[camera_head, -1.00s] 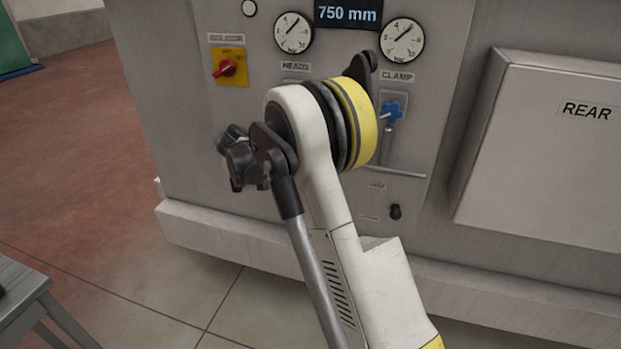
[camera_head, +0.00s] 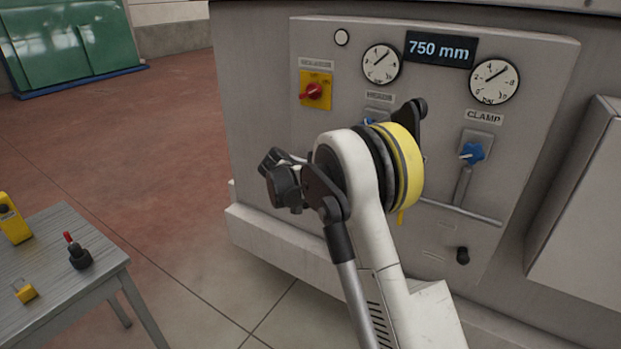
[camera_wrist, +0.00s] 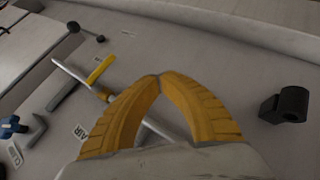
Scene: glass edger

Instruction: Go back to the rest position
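My gripper (camera_wrist: 158,77) shows in the wrist view as two yellow ribbed fingers. Their tips meet, and nothing shows between them. It points toward the grey machine panel and looks apart from its fittings. In the head view my arm's white link and yellow-banded joint stand in front of the panel (camera_head: 545,75) and hide most of the gripper.
The panel has a red rotary switch (camera_head: 313,91), two gauges, a blue clamp knob (camera_head: 472,152) and a black knob (camera_head: 463,256). The wrist view shows a yellow-sleeved lever (camera_wrist: 101,70). A grey table (camera_head: 60,270) stands left; open floor (camera_head: 150,150) lies beyond it.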

